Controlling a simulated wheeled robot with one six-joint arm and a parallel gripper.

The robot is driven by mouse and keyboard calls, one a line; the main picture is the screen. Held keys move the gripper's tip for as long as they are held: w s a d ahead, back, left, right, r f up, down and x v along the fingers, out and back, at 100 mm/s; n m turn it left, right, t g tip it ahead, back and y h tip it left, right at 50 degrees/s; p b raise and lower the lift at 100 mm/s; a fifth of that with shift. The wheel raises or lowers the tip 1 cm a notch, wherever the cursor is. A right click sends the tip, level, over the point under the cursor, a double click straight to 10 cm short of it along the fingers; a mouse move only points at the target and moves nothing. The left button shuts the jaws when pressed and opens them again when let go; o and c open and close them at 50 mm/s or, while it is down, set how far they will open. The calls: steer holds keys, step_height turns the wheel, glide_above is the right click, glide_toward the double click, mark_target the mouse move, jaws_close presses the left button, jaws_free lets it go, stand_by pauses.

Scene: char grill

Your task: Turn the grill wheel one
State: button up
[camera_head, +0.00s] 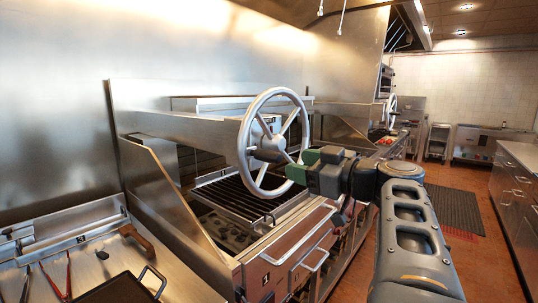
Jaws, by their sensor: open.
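The grill wheel (272,143) is a large silver handwheel with spokes and a round hub, mounted upright on the front of the grill. My gripper (289,166) reaches in from the right, at the wheel's lower right side near the rim and hub. Its green and dark parts overlap part of the wheel in the picture. The jaws are open; I cannot tell whether they touch the wheel or have the rim between them.
Below the wheel are the dark grill grate (235,193) and steel front panels with handles (300,236). A counter with tongs (69,275) and a dark pan (118,290) is at lower left. A second wheel (391,105) is farther back. The right floor aisle is open.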

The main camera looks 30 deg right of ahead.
mark_target(269, 157)
steer(key=p+x, duration=0.2)
steer(key=x, duration=0.7)
steer(key=shift+w+a+f+p, duration=0.1)
steer(key=shift+w+p, duration=0.05)
steer(key=shift+p, duration=0.2)
jaws_close()
